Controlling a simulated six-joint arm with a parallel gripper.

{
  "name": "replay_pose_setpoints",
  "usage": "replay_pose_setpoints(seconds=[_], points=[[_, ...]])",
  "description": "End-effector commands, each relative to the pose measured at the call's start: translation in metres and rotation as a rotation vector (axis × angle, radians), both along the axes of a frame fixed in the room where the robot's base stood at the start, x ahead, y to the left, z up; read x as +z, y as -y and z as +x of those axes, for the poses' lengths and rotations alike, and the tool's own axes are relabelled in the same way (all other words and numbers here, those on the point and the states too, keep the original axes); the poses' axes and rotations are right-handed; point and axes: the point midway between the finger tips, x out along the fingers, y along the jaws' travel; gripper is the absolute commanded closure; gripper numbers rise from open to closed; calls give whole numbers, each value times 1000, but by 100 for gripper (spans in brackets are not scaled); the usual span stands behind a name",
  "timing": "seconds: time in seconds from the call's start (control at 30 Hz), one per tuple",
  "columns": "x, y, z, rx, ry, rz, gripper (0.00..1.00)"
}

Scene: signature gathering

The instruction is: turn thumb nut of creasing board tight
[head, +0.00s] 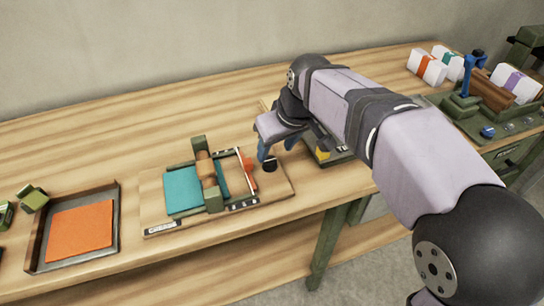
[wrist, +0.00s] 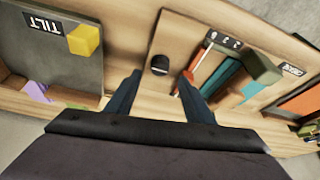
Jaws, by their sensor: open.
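The creasing board (head: 152,208) is a pale wooden plate on the bench with a CREASE label, a teal sheet (head: 183,190) and a wooden roller (head: 206,176) in green brackets. A small black knob (head: 269,165), which looks like the thumb nut, stands at the board's right end. In the wrist view the knob (wrist: 160,65) shows just beyond the fingertips, centred between them. My gripper (head: 276,148) is over the board's right end, close to the knob. In the wrist view my gripper (wrist: 159,84) has its two blue fingers apart with nothing between them.
A dark tray (head: 119,222) with an orange sheet lies left of the board. White packs (head: 427,67) stand far right.

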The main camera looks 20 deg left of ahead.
Motion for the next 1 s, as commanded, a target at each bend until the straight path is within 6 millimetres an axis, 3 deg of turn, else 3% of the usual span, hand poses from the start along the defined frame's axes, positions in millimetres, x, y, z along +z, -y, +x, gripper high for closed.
replay_pose_setpoints(seconds=[0.4, 0.8, 0.83, 1.0], points=[[-46, -15, 10, -1, -2, -1, 52], [-53, -18, 12, -1, 0, 0, 52], [-53, -18, 12, -1, 0, 0, 54], [-53, -17, 12, -1, 0, 0, 93]])
